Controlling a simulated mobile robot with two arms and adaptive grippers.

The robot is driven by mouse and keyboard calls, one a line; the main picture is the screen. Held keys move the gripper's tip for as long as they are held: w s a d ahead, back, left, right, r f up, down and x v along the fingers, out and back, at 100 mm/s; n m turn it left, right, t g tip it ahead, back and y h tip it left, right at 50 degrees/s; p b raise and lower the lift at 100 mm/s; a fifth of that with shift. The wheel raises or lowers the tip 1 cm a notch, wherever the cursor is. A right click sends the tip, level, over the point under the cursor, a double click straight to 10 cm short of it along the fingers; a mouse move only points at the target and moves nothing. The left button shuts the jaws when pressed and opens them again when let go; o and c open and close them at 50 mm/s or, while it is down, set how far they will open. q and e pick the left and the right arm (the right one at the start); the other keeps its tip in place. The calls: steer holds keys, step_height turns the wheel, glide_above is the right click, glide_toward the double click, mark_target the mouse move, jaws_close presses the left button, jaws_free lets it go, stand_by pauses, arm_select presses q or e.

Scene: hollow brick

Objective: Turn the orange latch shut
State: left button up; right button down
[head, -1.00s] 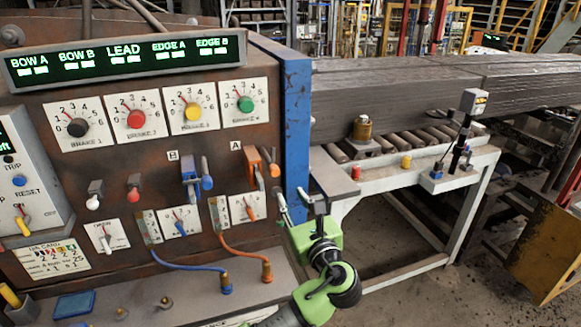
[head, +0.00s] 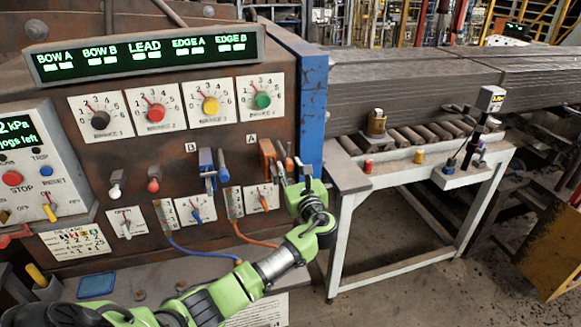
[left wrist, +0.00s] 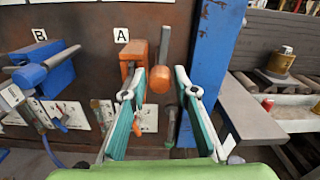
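The orange latch (head: 267,155) is on the brown panel under label A. In the left wrist view, its orange block (left wrist: 131,54) is upper centre. Its grey lever, with a round orange knob (left wrist: 160,78), stands just to the block's right. My left gripper (head: 297,172) is just right of the latch, beside the blue post. In the left wrist view, the left gripper (left wrist: 161,90) is open, with the knob showing between its fingertips. I cannot tell whether the fingers touch it. The right gripper is not in view.
A blue latch (head: 207,168) under label B is to the left. The rusty blue post (head: 312,110) stands close on the right. Blue and orange cables (head: 255,241) hang below. A roller table (head: 400,180) is farther right.

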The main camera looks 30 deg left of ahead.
arm_select(q)
jaws_close()
